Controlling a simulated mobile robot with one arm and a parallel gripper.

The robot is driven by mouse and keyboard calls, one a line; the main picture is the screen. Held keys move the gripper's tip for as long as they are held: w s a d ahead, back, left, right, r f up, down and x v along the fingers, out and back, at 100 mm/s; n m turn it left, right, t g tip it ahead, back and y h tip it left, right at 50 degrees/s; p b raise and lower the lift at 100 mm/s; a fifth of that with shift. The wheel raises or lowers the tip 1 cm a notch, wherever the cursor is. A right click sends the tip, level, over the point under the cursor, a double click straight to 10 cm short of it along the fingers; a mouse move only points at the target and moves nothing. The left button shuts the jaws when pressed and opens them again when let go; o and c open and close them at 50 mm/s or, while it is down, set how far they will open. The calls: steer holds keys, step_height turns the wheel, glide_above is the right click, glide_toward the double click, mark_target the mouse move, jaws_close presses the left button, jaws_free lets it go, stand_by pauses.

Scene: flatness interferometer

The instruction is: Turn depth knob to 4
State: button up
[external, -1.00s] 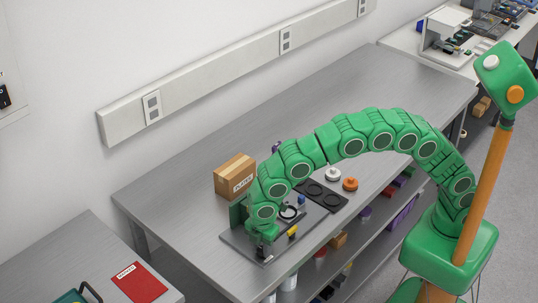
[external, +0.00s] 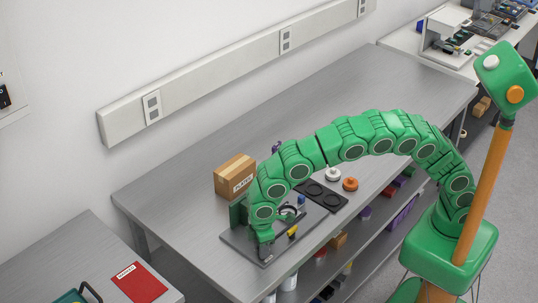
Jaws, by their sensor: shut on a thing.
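My gripper (external: 264,242) is at the end of my green arm, low over the front left part of the instrument's dark base plate (external: 246,244). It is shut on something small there. The depth knob itself cannot be made out, as my gripper and last arm link cover that spot. The knob's scale and setting are too small to read.
A cardboard box (external: 235,175) stands behind the instrument. A black tray with round recesses (external: 333,199), a white piece (external: 333,174) and an orange piece (external: 350,184) lie to the right. A red booklet (external: 138,282) is on the left table. The bench's far right is clear.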

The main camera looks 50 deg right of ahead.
steer(key=shift+m, duration=1)
steer(key=o, duration=1.1)
steer(key=shift+c, duration=0.2)
steer(key=shift+r, duration=3.85)
